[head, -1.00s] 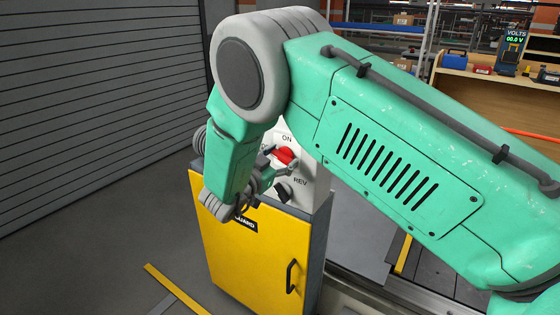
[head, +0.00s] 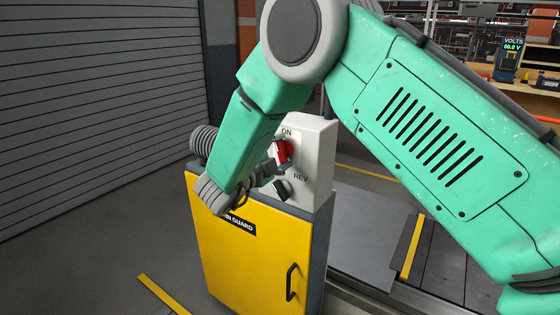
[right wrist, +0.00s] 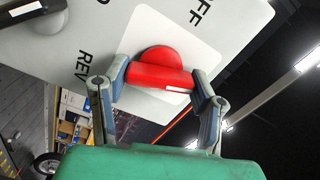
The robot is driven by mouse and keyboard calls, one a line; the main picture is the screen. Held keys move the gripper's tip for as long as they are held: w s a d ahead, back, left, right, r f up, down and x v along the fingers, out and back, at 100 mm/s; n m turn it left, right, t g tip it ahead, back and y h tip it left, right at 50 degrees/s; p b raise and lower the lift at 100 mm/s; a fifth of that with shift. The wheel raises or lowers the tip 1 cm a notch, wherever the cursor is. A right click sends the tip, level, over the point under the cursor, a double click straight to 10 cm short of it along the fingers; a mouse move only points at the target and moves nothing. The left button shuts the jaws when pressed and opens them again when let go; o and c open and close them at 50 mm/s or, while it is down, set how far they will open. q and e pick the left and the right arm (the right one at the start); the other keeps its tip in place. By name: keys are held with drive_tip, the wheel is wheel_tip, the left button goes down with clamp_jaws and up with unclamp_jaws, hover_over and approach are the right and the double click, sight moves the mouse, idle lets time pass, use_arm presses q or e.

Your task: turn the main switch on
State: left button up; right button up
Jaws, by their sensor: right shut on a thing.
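The main switch is a red rotary handle (head: 283,151) on the white control box (head: 318,150), just below the ON label. It looks nearly upright in the head view. In the right wrist view the red handle (right wrist: 160,77) lies across the picture on a white plate, with part of an OFF label above it. My right gripper (head: 276,163) is shut on the handle. Its two fingers (right wrist: 160,84) press on opposite sides of it in the right wrist view. My forearm hides the left part of the box face. My left gripper is not in view.
A black knob (head: 281,190) by the REV label sits just below the red handle. The box stands on a yellow guard cabinet (head: 255,265). A conveyor (head: 440,260) is at right, a shutter wall (head: 90,100) at left, and a bench (head: 535,100) at back right.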

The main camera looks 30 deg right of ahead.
drive_tip(key=shift+f+m+b, duration=0.1)
drive_tip(key=shift+m+b, duration=1.4)
drive_tip(key=shift+m, duration=0.4)
drive_tip(key=o, duration=1)
drive_tip(key=shift+o, duration=0.8)
drive_tip(key=shift+w+d, duration=0.1)
